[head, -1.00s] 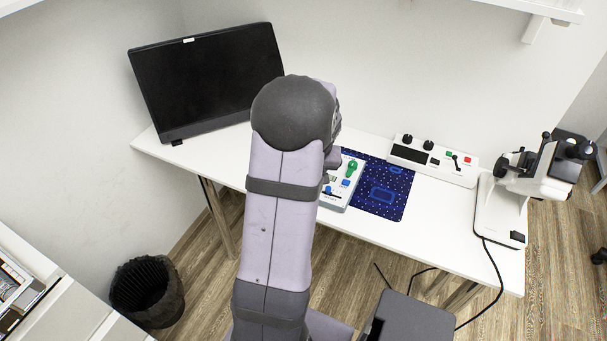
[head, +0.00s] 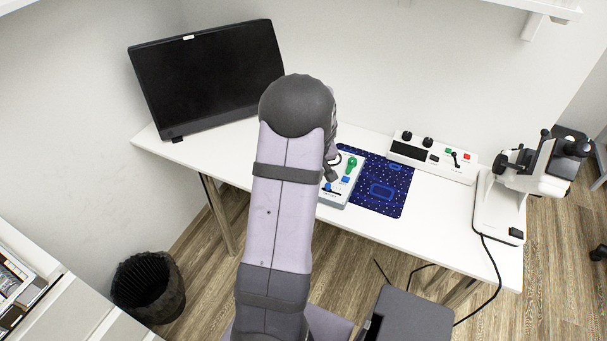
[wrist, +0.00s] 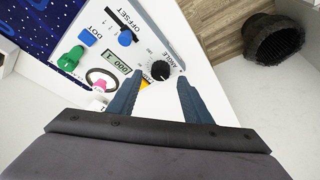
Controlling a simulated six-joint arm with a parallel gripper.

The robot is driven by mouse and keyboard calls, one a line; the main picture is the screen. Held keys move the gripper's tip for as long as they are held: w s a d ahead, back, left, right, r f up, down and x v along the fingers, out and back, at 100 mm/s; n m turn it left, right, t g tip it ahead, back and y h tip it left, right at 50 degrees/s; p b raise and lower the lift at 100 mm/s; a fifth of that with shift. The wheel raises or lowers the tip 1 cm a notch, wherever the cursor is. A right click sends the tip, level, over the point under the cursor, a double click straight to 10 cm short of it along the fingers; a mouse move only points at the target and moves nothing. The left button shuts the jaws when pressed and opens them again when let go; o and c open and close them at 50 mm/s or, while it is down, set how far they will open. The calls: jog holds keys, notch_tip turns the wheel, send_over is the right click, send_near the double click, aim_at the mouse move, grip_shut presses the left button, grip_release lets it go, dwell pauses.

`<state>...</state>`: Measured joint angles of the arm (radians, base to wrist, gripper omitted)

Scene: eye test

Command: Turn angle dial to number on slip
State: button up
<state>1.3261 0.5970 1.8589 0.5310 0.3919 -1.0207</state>
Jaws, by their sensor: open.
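The black angle dial (wrist: 160,70), with a scale around it and the word ANGLE beside it, sits on the white control panel (wrist: 192,74) in the wrist view. My gripper (wrist: 161,79) is open, with one dark finger on each side of the dial's near edge. I cannot tell whether the fingers touch the dial. A small display (wrist: 116,62) shows digits too small to read surely. A yellow patch (wrist: 145,85) lies partly behind the left finger. In the head view my arm hides the dial, and the panel (head: 353,187) shows only partly. I make out no slip number.
A blue starry mat (head: 397,204), a monitor (head: 208,80), a switch box (head: 434,159) and a white microscope-like device (head: 500,205) stand around.

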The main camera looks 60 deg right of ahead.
jog(key=shift+x, duration=1.65)
jog(key=c, duration=1.1)
jog(key=shift+o, duration=0.2)
